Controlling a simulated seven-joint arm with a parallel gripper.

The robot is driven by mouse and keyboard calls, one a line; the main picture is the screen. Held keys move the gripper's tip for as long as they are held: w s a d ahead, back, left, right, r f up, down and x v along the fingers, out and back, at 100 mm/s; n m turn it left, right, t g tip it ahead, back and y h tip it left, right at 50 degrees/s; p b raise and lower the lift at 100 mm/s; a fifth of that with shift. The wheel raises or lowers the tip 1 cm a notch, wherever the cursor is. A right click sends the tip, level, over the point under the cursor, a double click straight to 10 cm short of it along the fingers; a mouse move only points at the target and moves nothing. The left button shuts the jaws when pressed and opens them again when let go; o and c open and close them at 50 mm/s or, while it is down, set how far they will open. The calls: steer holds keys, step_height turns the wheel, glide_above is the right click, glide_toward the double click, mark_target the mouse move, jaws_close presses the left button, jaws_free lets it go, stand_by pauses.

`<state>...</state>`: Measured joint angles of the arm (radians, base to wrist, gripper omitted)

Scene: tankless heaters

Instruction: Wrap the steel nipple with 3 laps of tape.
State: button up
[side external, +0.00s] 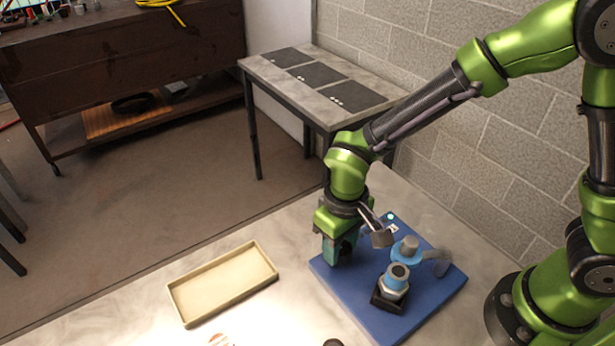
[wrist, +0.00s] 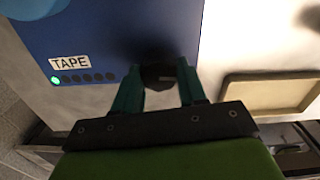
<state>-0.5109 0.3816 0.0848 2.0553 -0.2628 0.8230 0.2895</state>
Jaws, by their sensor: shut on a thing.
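My gripper (wrist: 160,80) points down at the far-left edge of the blue board (side external: 343,289). Its teal fingers are shut on a small dark round piece (wrist: 158,72), mostly in shadow; I cannot tell what it is. A short upright cylinder with a grey top and a blue band, probably the steel nipple (side external: 397,276), stands on a pale nut in a black square holder (side external: 388,299), apart from my gripper. Behind it, a blue disc that looks like the tape roll (side external: 405,252) sits around a grey post. Part of a blue round thing shows in the wrist view (wrist: 28,6).
A grey bracket (side external: 438,259) stands beside the disc. An empty beige tray (side external: 222,283) lies left of the board, with clear tabletop between.

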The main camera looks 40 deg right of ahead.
stand_by(0.4)
steer(key=o, duration=1.1)
steer(key=shift+c, duration=0.2)
steer(key=shift+r, duration=0.1)
step_height(320, 180, up, 17)
